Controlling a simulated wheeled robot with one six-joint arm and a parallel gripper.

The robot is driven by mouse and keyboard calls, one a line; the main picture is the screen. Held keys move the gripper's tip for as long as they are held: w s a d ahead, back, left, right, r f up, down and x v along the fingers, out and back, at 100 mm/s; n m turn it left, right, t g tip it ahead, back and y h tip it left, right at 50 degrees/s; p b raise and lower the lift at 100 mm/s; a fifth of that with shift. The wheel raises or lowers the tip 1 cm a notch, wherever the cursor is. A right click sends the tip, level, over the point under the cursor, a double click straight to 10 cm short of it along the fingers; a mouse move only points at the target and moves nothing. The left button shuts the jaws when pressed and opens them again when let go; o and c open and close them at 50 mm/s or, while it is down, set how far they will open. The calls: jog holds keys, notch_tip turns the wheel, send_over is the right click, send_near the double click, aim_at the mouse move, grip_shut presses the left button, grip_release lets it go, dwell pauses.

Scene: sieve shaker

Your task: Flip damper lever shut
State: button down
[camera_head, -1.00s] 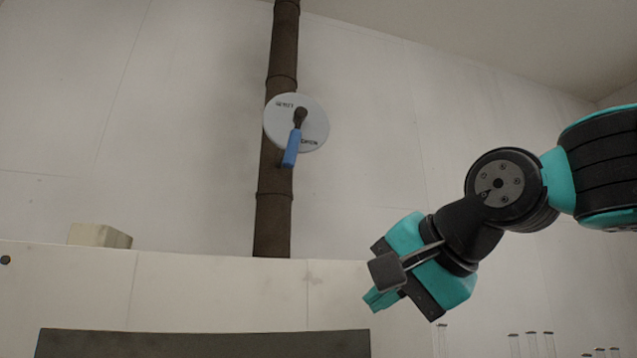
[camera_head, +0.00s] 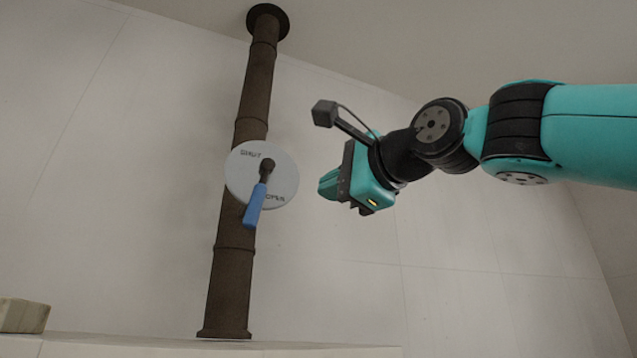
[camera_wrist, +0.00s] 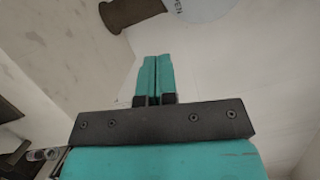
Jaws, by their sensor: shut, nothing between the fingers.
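The damper lever (camera_head: 254,204) has a blue handle and a dark pivot. It hangs downward, tilted slightly left, with its handle beside the "OPEN" label. Behind it is a round pale plate (camera_head: 283,171) with a "SHUT" label at the upper left, fixed on a brown vertical pipe (camera_head: 232,277). The plate's edge also shows at the top of the wrist view (camera_wrist: 205,8), with part of "OPEN" readable; the lever is not visible there. My gripper (camera_head: 322,184) is shut and empty, to the right of the plate and apart from it. Its teal fingers (camera_wrist: 154,58) are together.
The pipe runs up to a dark flange (camera_head: 268,20) at the ceiling and down to a ledge (camera_head: 150,345). A beige block (camera_head: 22,315) sits at the lower left. The wall around the plate is clear.

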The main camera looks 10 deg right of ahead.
aim_at(260, 191)
jog(key=w+a+r+p, duration=0.1)
jog(key=w+a+p, duration=0.5)
jog(key=w+a, duration=0.1)
jog(key=shift+w+a, duration=0.15)
jog(key=shift+a, duration=0.55)
jog(key=shift+f, duration=0.1)
jog(key=shift+a+m+b, duration=0.2)
jog(key=shift+m+b, duration=0.2)
jog(key=shift+b, duration=0.05)
